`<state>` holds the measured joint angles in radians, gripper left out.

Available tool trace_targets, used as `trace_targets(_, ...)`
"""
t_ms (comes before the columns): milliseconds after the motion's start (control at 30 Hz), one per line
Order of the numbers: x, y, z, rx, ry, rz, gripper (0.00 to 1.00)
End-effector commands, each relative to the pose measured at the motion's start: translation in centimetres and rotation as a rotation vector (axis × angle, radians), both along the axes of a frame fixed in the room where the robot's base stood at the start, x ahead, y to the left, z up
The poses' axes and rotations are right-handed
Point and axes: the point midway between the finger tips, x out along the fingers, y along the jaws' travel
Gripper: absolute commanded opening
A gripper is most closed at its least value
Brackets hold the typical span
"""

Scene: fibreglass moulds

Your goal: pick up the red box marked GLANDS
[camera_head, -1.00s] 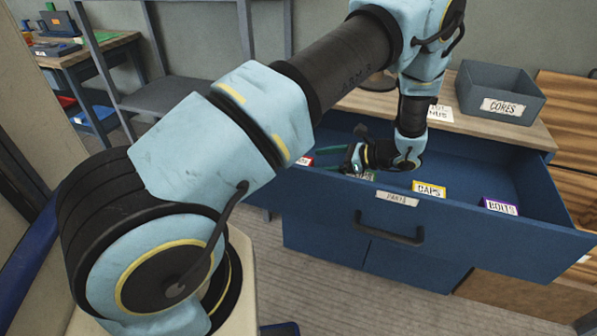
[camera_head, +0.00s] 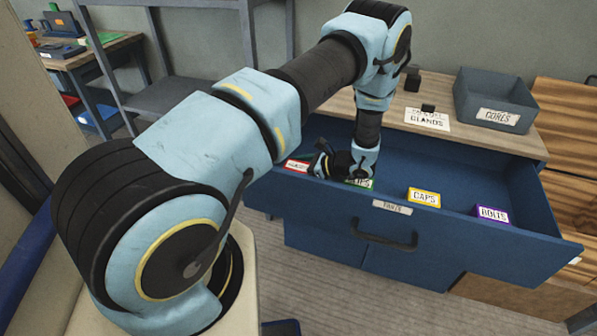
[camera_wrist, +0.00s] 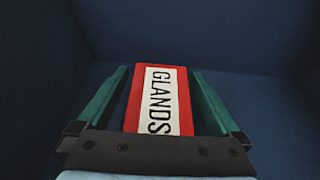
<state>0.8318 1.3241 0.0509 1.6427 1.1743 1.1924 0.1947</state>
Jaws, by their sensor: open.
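The red box marked GLANDS (camera_wrist: 183,97) lies in the blue drawer, between the two green fingers of my gripper (camera_wrist: 159,95) in the wrist view. The fingers are open, one on each side of the box, with a narrow gap showing on both sides. In the head view the red box (camera_head: 297,166) shows at the left end of the open drawer (camera_head: 460,239), its label too small to read clearly. My gripper (camera_head: 318,160) is low in the drawer beside it, its fingers partly hidden by my wrist.
A green-edged box (camera_head: 360,183) sits close to the right of my gripper. The yellow CAPS box (camera_head: 424,197) and purple BOLTS box (camera_head: 491,214) are farther right in the drawer. A grey CORES bin (camera_head: 496,98) and a GLANDS card (camera_head: 427,119) are on the worktop behind.

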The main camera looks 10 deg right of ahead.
Motion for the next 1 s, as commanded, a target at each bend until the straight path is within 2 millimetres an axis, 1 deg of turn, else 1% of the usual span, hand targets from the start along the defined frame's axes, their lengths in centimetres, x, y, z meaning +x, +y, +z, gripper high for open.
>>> trace_targets(67, -0.01, -0.02, -0.02, 0.000, 0.000, 0.000, 1.00)
trace_targets(167, -0.02, -0.02, -0.01, 0.000, 0.000, 0.000, 0.90)
trace_targets(900, -0.03, -0.03, 0.03, 0.001, 0.000, 0.000, 0.07)
trace_targets(933, -0.03, -0.03, 0.03, 0.001, 0.000, 0.000, 0.03)
trace_targets(1000, -0.01, -0.03, 0.06, 0.000, -0.001, 0.000, 0.02)
